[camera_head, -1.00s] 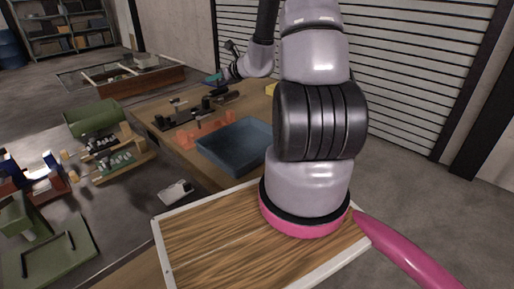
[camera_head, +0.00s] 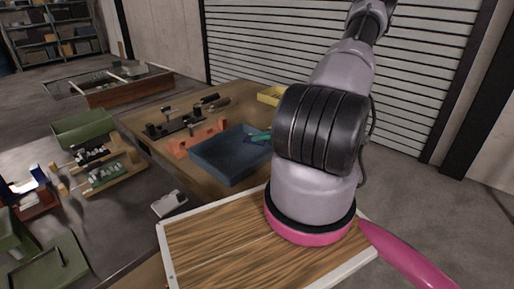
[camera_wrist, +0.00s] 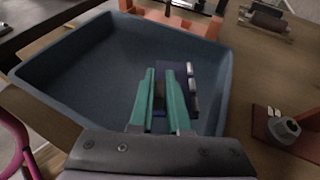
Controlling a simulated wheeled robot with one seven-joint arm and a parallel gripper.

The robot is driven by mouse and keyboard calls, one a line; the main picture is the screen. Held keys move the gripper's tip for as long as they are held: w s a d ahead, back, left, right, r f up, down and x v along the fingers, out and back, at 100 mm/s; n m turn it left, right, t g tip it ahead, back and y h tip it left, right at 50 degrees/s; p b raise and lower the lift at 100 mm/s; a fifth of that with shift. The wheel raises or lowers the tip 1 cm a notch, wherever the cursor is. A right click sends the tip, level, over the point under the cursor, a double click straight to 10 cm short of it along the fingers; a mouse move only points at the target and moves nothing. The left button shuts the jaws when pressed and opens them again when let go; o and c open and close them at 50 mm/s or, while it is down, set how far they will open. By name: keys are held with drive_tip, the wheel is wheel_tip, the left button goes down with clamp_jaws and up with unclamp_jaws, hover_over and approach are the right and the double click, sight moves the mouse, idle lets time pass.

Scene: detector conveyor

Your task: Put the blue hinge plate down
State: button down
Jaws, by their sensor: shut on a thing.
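The blue hinge plate (camera_wrist: 173,66) is dark blue, with light and dark knuckles along its right edge. In the wrist view it lies between and behind the green fingers of my gripper (camera_wrist: 161,72), which is shut on it. The plate is inside the outline of the blue tray (camera_wrist: 75,65). I cannot tell whether it touches the tray floor. In the head view my gripper (camera_head: 260,136) is at the right part of the blue tray (camera_head: 213,161), and my arm hides the tray's right end.
An orange bracket (camera_head: 197,137) and a dark clamp fixture (camera_head: 178,122) stand behind the tray. A yellow bin (camera_head: 271,95) is at the table's far edge. In the wrist view a brown block with a metal nut (camera_wrist: 285,128) sits right of the tray. The tray's left floor is clear.

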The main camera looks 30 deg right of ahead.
sight(259, 144)
drive_tip(key=shift+f, duration=2.1)
drive_tip(key=shift+f, duration=0.1)
drive_tip(key=c, duration=0.9)
unclamp_jaws()
